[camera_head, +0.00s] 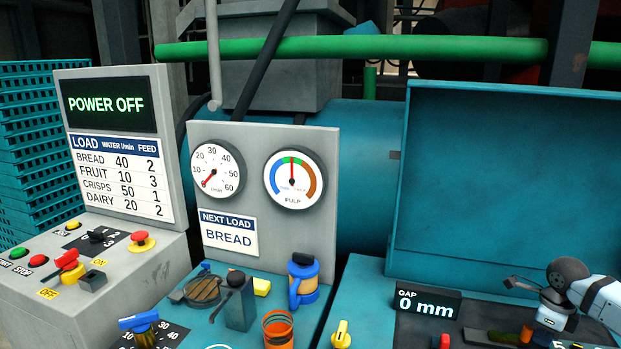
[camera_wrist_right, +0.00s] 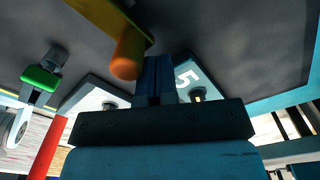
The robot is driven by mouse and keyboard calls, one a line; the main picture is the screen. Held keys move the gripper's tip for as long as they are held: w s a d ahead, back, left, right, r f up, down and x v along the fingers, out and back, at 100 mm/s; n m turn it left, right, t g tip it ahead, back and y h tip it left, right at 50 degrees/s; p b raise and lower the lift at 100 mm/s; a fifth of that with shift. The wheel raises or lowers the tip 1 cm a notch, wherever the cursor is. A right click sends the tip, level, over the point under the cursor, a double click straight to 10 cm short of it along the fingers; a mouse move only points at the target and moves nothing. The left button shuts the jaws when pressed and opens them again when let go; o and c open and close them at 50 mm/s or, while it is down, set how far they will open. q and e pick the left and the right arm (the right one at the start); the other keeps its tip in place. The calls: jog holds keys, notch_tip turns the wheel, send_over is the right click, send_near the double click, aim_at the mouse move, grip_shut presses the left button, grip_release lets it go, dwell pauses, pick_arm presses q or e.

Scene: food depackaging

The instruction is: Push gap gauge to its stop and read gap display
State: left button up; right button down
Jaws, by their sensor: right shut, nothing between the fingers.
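The gap display (camera_head: 428,303) stands on the right-hand teal bench and reads 0 mm. An orange knob (camera_head: 526,334) shows low in the head view, near a dark bar (camera_head: 500,338). In the right wrist view the orange knob (camera_wrist_right: 128,55) sits at the end of a yellow bar (camera_wrist_right: 105,18), which I take for the gap gauge. My right gripper (camera_head: 553,318) is over the bench, right of the display. Its dark fingers (camera_wrist_right: 155,75) are shut and empty, close beside the knob; whether they touch it I cannot tell. My left gripper is not in view.
A raised teal panel (camera_head: 500,180) stands behind the bench. A red knob (camera_head: 441,341) and a yellow knob (camera_head: 341,334) are at the front edge. A sign (camera_head: 112,105) reads POWER OFF. A green fitting (camera_wrist_right: 40,78) and a plate marked 5 (camera_wrist_right: 190,75) flank the fingers.

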jog(key=shift+w+a, duration=0.2)
jog(key=shift+a, duration=0.45)
jog(key=shift+w+a, duration=0.2)
jog(key=shift+a, duration=0.45)
dwell(0.5)
jog(key=shift+d, duration=0.15)
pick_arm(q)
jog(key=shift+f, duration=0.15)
pick_arm(e)
jog(key=shift+s+d, duration=0.25)
jog(key=shift+d, duration=0.5)
jog(key=shift+s+d, duration=0.25)
jog(key=shift+d, duration=0.55)
jog(key=shift+s+d, duration=0.25)
jog(key=shift+d, duration=0.5)
jog(key=shift+r+p, duration=1.15)
jog(key=shift+r, duration=0.75)
pick_arm(q)
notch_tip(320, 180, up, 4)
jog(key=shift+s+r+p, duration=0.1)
jog(key=shift+p, duration=0.85)
pick_arm(e)
notch_tip(320, 180, up, 3)
jog(key=shift+r, duration=0.15)
